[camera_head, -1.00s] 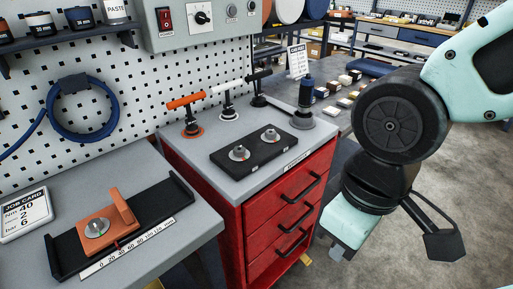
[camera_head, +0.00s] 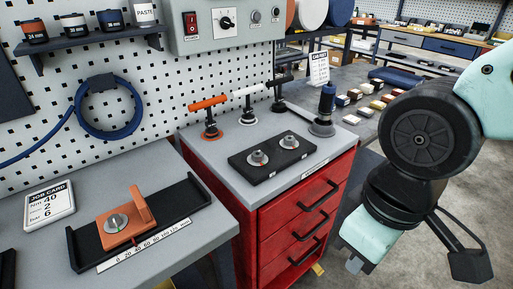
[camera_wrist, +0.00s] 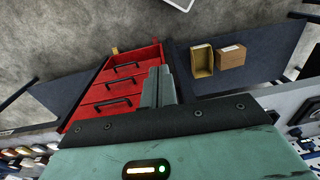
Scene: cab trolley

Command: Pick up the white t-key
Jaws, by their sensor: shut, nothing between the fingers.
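The white t-key (camera_head: 247,104) stands upright on the grey top of the red drawer cabinet, its white crossbar on a dark stem above a round base. It is between the orange t-key (camera_head: 209,113) on its left and the black t-key (camera_head: 279,92) on its right. My gripper (camera_wrist: 160,72) is shut and empty in the wrist view, its fingers overlapping the cabinet's drawer fronts in the picture. In the head view my arm hangs at the right, well apart from the t-keys, and the fingers are hardly visible. The wrist view does not show the white t-key.
A black block with two metal knobs (camera_head: 257,158) and a blue-handled tool (camera_head: 326,105) stand near the t-keys. The red cabinet (camera_head: 301,222) adjoins a grey bench with a black sliding fixture (camera_head: 181,202). A pegboard wall rises behind. Open floor lies at right.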

